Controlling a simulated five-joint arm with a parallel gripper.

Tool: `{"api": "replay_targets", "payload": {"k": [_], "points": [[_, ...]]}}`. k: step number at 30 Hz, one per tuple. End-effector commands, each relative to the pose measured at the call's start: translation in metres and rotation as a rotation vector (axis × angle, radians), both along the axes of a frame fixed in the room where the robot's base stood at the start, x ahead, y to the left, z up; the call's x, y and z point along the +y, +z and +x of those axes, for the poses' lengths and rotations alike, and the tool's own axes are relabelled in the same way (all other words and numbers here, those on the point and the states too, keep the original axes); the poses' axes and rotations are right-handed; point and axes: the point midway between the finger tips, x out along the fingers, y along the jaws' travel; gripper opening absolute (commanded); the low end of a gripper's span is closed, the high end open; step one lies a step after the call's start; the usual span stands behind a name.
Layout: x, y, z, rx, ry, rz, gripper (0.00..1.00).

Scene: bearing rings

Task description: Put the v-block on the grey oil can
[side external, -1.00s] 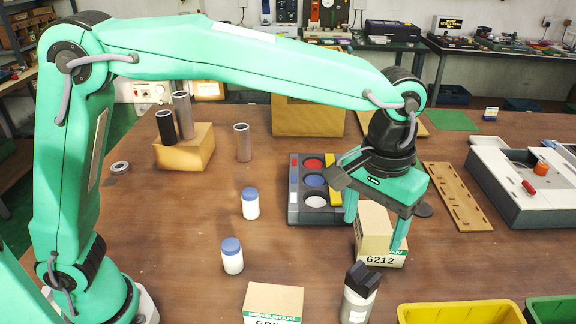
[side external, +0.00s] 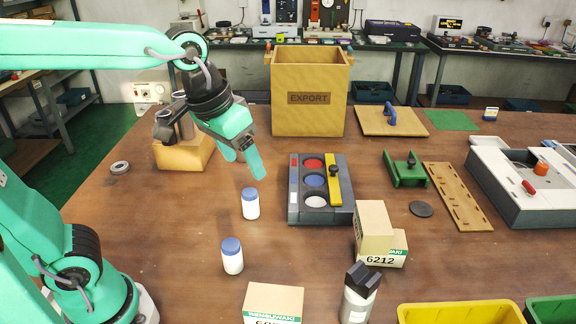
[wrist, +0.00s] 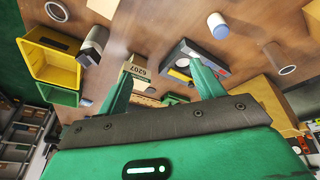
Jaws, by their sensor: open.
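The black v-block (side external: 363,278) rests tilted on top of the grey oil can (side external: 357,306), near the front edge of the side view. The can stands upright and its bottom is cut off by the frame. The can also shows at the upper left of the wrist view (wrist: 97,38), beside the yellow bin. My gripper (side external: 243,165) is open and empty, above the table to the left of the ring tray and well away from the can. Its two fingers also show spread apart in the wrist view (wrist: 161,76).
Two white bottles with blue caps (side external: 250,204) (side external: 232,256) stand below my gripper. The dark ring tray (side external: 320,217) lies mid-table. Cartons (side external: 374,232) (side external: 273,300) stand near the can. A yellow bin (side external: 460,313) is at front right. A green fixture (side external: 405,170) stands behind the cartons.

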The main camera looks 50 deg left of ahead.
Motion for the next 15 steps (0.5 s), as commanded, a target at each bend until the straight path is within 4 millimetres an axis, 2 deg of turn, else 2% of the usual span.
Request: {"api": "replay_targets", "payload": {"k": [1,6,15], "points": [[0.011,-0.002,-0.009,-0.024,0.007,0.003,0.67],[0.04,-0.012,-0.036,-0.089,0.013,0.024,0.67],[0.067,-0.032,-0.068,-0.166,0.019,0.065,0.67]]}}
